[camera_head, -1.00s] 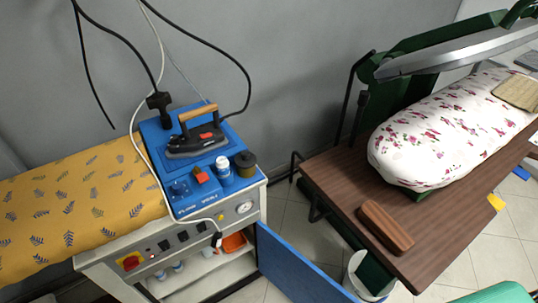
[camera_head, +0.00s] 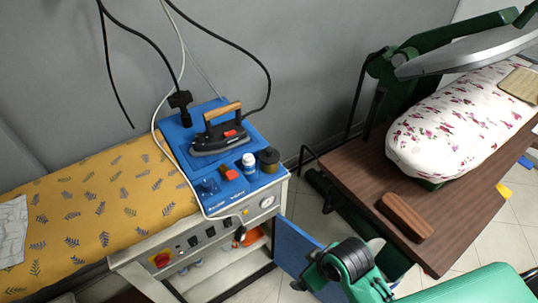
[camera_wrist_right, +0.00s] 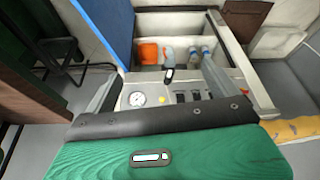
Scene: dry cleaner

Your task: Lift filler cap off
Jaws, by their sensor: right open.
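On the blue top of the steam unit (camera_head: 275,192) stands a dark, short cylinder (camera_head: 269,159) that looks like the filler cap, though I cannot be sure. It is upright, beside a white bottle with a blue label (camera_head: 249,165). My right arm comes in at the lower right of the head view, in front of the unit and lower than its top. In the right wrist view my right gripper (camera_wrist_right: 163,82) has its fingers wide apart with nothing between them. It faces the unit's front panel and open cabinet; the cap does not show there. My left gripper is out of view.
An iron (camera_head: 218,140), a red block (camera_head: 228,173) and a blue knob (camera_head: 208,187) share the blue top. Cables hang above it. The blue cabinet door (camera_head: 292,250) stands open near my right arm. A brown table (camera_head: 345,180) with a flowered press board (camera_head: 460,125) is at right.

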